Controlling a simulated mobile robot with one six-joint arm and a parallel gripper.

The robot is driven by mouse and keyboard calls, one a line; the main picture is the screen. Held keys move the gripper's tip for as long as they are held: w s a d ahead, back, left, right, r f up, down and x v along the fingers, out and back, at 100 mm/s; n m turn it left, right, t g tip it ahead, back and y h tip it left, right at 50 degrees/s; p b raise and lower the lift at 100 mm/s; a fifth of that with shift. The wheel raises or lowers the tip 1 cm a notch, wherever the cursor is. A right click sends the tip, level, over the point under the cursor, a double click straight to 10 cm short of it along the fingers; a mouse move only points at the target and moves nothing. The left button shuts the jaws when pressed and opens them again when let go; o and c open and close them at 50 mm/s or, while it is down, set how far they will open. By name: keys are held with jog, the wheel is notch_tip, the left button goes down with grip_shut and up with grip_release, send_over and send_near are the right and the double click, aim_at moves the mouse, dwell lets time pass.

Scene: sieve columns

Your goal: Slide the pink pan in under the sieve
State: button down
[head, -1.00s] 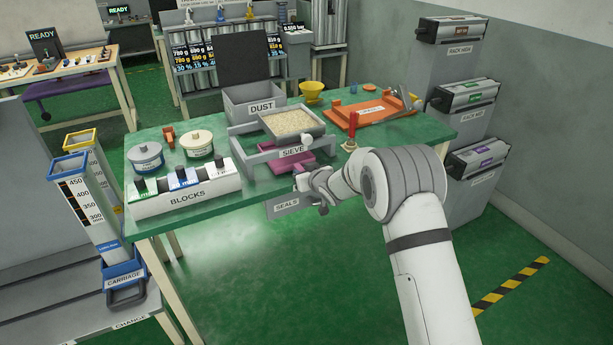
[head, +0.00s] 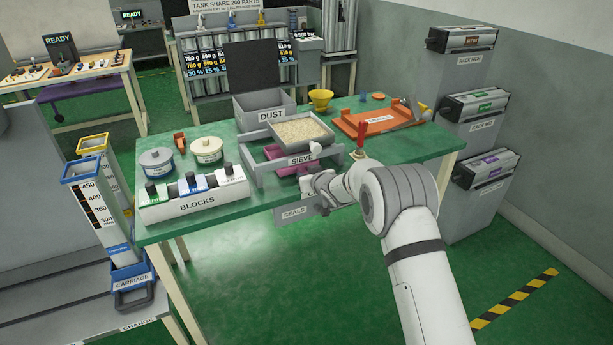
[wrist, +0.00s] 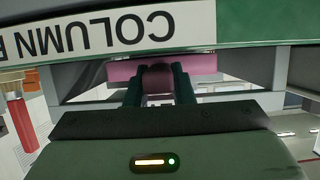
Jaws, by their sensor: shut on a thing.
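The pink pan (head: 283,171) lies low inside the grey sieve stand (head: 254,177), at least partly under the sieve tray (head: 325,139), which is full of pale grains. The stand's front bar and the tray hide much of the pan. My gripper (wrist: 158,80) is shut on the pan's darker pink grip, which sits between its two dark fingers in the wrist view. There the pan's front wall (wrist: 195,65) runs crosswise just past the fingertips. In the head view my gripper is at the stand's front right side, by the table's front edge, with its fingertips hidden.
A grey SEALS panel (head: 293,212) hangs at the table's front edge beside my gripper. The white BLOCKS rack (head: 196,203) is left of the stand. The DUST bin (head: 268,113) is behind it. An orange tray (head: 378,122) and a red upright handle (head: 361,140) are to the right.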

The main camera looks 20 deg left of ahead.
jog(key=shift+f+b, duration=0.3)
jog(key=shift+f, duration=0.05)
jog(key=c, duration=1.2)
grip_release()
jog(key=shift+o, duration=0.2)
jog(key=shift+d, duration=0.1)
